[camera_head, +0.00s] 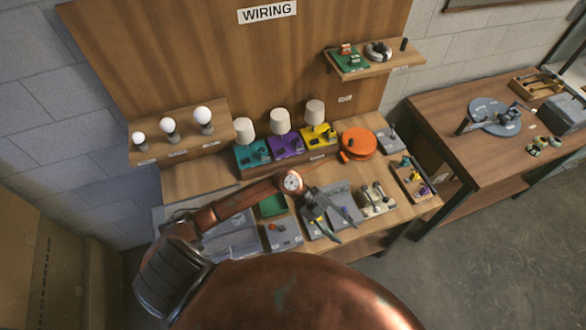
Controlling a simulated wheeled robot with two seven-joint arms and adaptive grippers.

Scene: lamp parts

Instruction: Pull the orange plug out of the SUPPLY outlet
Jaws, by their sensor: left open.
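A small orange piece, which looks like the orange plug (274,227), sits on a grey box (284,238) near the front of the workbench. The box looks like an outlet, but its label is too small to read, so I cannot confirm that it is SUPPLY. My left gripper (337,228) is open and empty, to the right of this box and above a grey panel (348,197). It is apart from the orange piece. My right gripper is not in view.
A green tray (272,206) lies behind the grey box. An orange reel (358,142) and three lamps on teal, purple and yellow bases (286,146) stand farther back. A switch board (377,204) and a wooden tray (414,180) are to the right.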

